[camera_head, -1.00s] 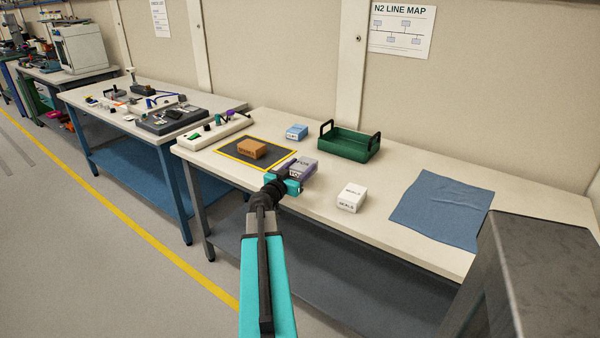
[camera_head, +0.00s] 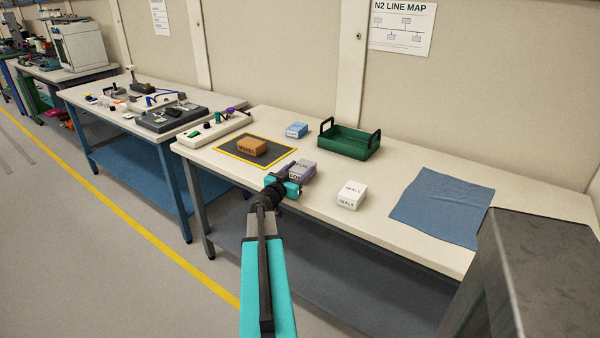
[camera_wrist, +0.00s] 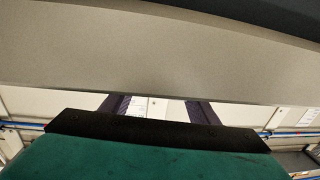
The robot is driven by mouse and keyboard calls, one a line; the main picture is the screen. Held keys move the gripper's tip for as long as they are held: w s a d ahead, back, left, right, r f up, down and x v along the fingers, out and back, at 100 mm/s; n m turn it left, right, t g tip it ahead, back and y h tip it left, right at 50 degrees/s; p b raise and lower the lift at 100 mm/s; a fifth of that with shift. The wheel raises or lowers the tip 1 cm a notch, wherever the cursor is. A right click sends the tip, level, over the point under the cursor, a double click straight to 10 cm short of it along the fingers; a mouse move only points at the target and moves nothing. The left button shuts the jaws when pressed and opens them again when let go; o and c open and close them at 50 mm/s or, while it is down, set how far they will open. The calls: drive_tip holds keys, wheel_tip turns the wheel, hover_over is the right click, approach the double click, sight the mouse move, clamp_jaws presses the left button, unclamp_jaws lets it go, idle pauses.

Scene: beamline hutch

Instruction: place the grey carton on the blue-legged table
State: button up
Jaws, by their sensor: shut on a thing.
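The grey carton (camera_head: 301,169) is at the front part of the near, grey-legged worktable in the head view, with dark lettering on its side. My gripper (camera_head: 290,181) is shut on it from the front left. I cannot tell whether the carton is resting on the top or just above it. The blue-legged table (camera_head: 177,193) stands to the left, beyond the near table's end. In the wrist view my gripper's dark fingers (camera_wrist: 158,108) are partly hidden behind a broad grey surface, which I cannot identify for sure.
The near worktable (camera_head: 315,204) also holds an orange-brown carton (camera_head: 252,147) on a yellow-edged dark mat, a blue carton (camera_head: 297,130), a green tray (camera_head: 350,142), a white carton (camera_head: 351,195) and a blue cloth (camera_head: 440,206). Instruments (camera_head: 172,118) crowd much of the blue-legged table.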

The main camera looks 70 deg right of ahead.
sight(296, 174)
drive_tip(key=shift+f+b, duration=0.35)
drive_tip(key=shift+b, duration=0.2)
idle(0.4)
drive_tip(key=o, duration=1.1)
drive_tip(key=shift+c, duration=0.2)
drive_tip(key=shift+r+p, duration=0.2)
drive_tip(key=shift+p, duration=1.4)
drive_tip(key=shift+a+f+b, duration=0.2)
drive_tip(key=shift+a+b, duration=0.1)
drive_tip(key=shift+a, duration=0.05)
drive_tip(key=shift+w+a+b, duration=0.2)
drive_tip(key=shift+a+b, duration=0.3)
drive_tip(key=shift+a, duration=0.7)
drive_tip(key=w+a+b, duration=0.1)
drive_tip(key=a+b, duration=0.1)
drive_tip(key=a, duration=0.8)
drive_tip(key=shift+w+a+b, duration=0.3)
drive_tip(key=shift+w, duration=0.1)
